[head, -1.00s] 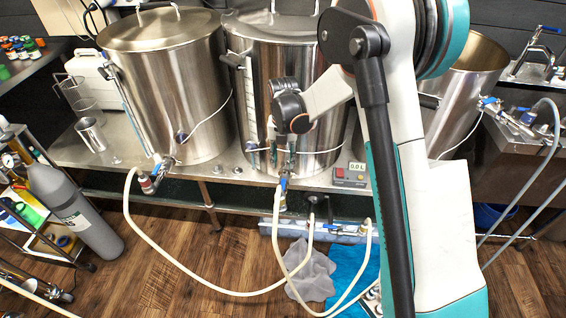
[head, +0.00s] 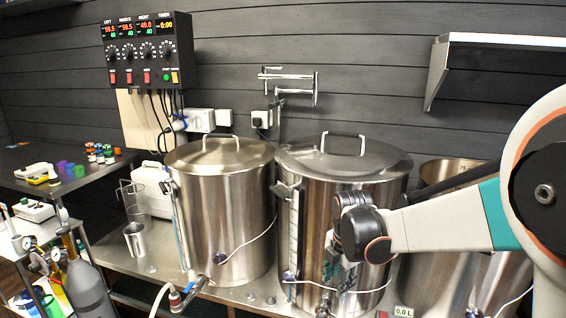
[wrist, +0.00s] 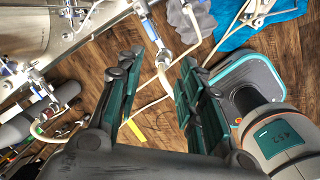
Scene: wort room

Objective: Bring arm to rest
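My arm (head: 450,222) reaches in from the right in the head view, its wrist in front of the middle steel kettle (head: 345,185). My gripper (head: 336,268) hangs below the wrist, small and partly hidden there. In the wrist view my gripper (wrist: 162,62) points down toward the wooden floor, its two dark green fingers spread apart. A pale hose and its fitting (wrist: 164,58) show between the fingers, seemingly beyond them. I see nothing held.
A left kettle (head: 222,215) and an open right kettle (head: 440,175) flank the middle one. A metal jug (head: 136,240) stands left. A grey cylinder (head: 88,290) stands lower left.

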